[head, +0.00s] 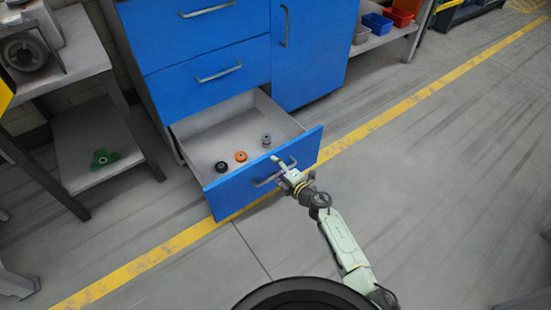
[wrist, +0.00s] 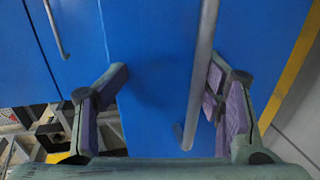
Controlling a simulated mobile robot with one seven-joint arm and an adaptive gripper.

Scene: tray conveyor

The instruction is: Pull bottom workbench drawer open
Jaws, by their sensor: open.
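The bottom drawer (head: 228,190) of the blue workbench is pulled well out, and its grey inside shows in the head view. Its grey bar handle (head: 264,181) is on the blue front. My gripper (head: 283,165) is at the right part of this handle. In the wrist view my gripper (wrist: 165,105) is open, with fingers spread wide. The handle (wrist: 200,75) runs between the fingers, close to the right finger. I cannot tell whether that finger touches it.
Several small round parts, one an orange ring (head: 240,156), lie in the drawer. The upper drawers (head: 212,62) and the cabinet door (head: 310,50) are shut. A grey side table (head: 85,60) stands at left. The floor (head: 440,180) at right is clear.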

